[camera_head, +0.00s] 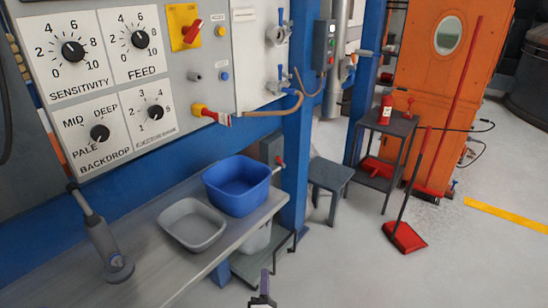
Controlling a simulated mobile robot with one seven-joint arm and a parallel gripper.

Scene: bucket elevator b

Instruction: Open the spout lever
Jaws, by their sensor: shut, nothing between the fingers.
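No label marks a spout lever, and I cannot tell which handle it is. A red lever (213,117) sticks out from a yellow mount low on the grey control panel. A red rotary handle (192,31) sits on a yellow plate above it. Blue-handled valves (280,75) are on the panel's right part, and a small red-tipped handle (280,162) shows near the blue post. My gripper (264,284) is at the bottom edge, small and dark with a purplish part. It looks shut and empty, well apart from all these handles.
The grey bench (150,262) holds a blue tub (238,190), a grey tub (193,224) and a grey tool (102,238). A blue post (298,140), a stool (330,176) and a dark stand (386,122) are beyond. Floor is open at lower right, past a red dustpan (405,238).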

